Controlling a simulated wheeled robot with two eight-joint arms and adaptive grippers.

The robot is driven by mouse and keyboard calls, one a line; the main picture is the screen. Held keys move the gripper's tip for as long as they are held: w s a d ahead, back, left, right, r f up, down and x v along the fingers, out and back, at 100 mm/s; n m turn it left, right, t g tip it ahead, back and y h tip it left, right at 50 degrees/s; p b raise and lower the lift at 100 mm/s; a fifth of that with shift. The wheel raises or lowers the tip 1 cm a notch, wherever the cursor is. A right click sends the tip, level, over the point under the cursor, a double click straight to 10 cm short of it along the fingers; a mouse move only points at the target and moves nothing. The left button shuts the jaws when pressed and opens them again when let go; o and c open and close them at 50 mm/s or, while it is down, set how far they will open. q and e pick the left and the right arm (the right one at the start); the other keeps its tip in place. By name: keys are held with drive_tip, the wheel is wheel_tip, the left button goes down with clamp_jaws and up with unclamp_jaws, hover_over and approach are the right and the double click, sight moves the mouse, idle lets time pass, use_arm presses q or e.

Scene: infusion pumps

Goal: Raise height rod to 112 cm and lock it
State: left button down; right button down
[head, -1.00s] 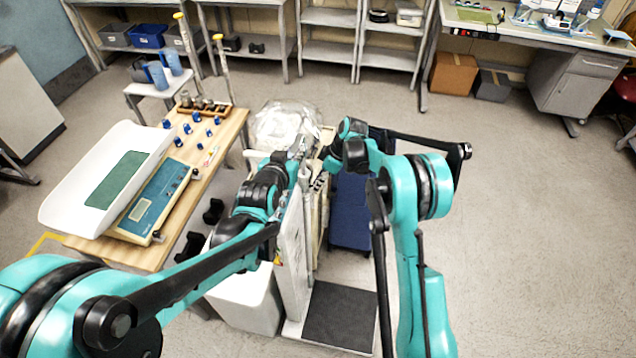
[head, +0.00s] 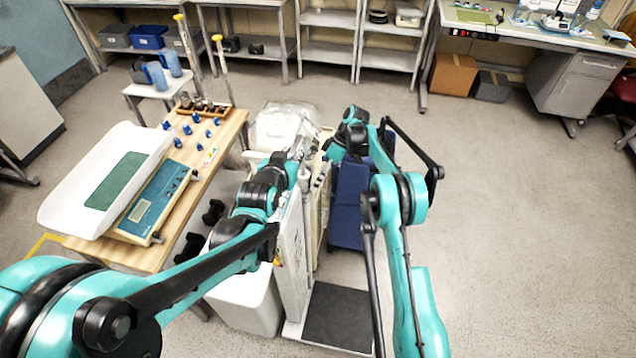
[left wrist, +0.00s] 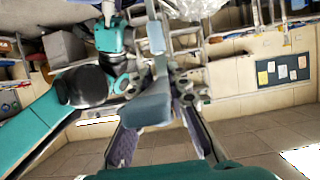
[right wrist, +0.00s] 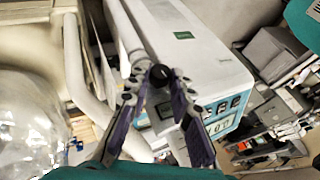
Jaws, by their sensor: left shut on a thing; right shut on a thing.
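The scale's white column (head: 292,260) stands upright at the middle of the head view, with the pale height rod (head: 305,185) along its upper part. My left gripper (head: 301,150) is at the rod's upper end. In the left wrist view its fingers (left wrist: 155,122) are shut on a grey-blue bar (left wrist: 150,105), which looks like part of the height rod. My right gripper (head: 324,160) is close by, partly hidden in the head view. In the right wrist view its fingers (right wrist: 160,105) are shut around a black knob (right wrist: 161,75) beside the pale rod. I cannot read the height marks.
The dark scale platform (head: 338,316) lies at the column's foot. A wooden table (head: 228,135) with a baby scale (head: 95,205) is at left. A blue padded seat (head: 349,210) and a clear plastic-wrapped thing (head: 282,125) stand close behind. The floor at right is open.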

drive_tip(key=shift+w+f+g, duration=0.1)
drive_tip(key=shift+w+g, duration=0.1)
drive_tip(key=shift+g, duration=0.2)
idle(0.3)
drive_tip(key=c, duration=1.3)
unclamp_jaws()
wheel_tip(320, 180, up, 10)
drive_tip(key=shift+r, duration=0.1)
